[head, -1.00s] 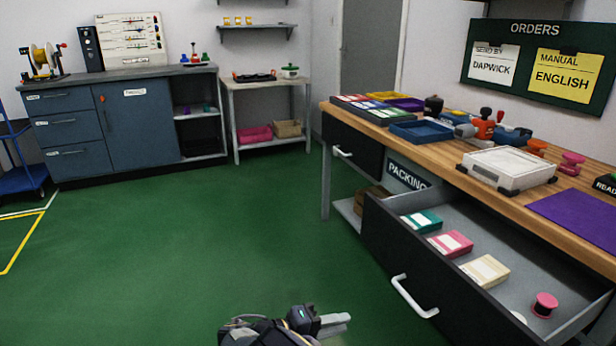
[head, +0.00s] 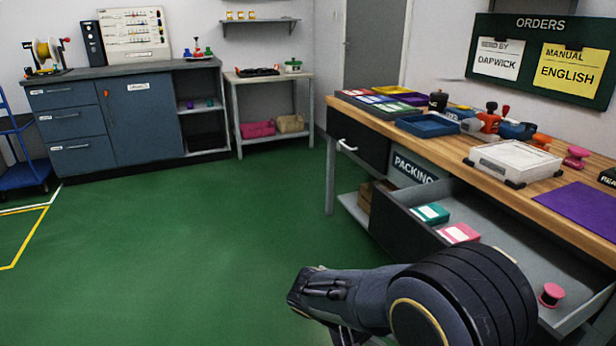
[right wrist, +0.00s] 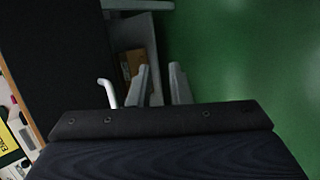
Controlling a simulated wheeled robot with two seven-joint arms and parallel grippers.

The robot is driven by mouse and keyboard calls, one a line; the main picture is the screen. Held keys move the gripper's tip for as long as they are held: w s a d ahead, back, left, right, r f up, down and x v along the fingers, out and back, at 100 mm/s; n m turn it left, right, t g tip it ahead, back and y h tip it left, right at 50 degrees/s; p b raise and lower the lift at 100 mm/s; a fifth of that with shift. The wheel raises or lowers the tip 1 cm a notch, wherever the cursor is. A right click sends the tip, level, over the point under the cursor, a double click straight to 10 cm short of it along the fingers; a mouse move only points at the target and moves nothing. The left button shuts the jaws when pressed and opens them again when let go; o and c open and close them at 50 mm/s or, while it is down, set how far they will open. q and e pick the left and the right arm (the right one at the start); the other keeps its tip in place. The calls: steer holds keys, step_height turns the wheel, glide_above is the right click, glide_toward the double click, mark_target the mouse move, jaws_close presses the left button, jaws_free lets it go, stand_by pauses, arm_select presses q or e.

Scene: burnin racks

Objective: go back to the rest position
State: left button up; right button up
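My right arm reaches across the lower right of the head view, in front of the open drawer. My left gripper is in neither view.
The bench top (head: 440,135) carries trays and tools. Green floor (head: 180,240) is clear at left.

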steer(key=s+d+r+m+t+y, duration=0.2)
steer(key=s+d+r+t+y, duration=0.15)
steer(key=s+y, duration=0.45)
steer(key=s+d+r+m+t+y, duration=0.25)
steer(key=s+r+y, duration=0.25)
steer(key=s, duration=0.6)
step_height(320, 180, up, 27)
steer(key=p, duration=2.8)
steer(key=shift+a+g, duration=0.25)
steer(key=shift+g, duration=0.05)
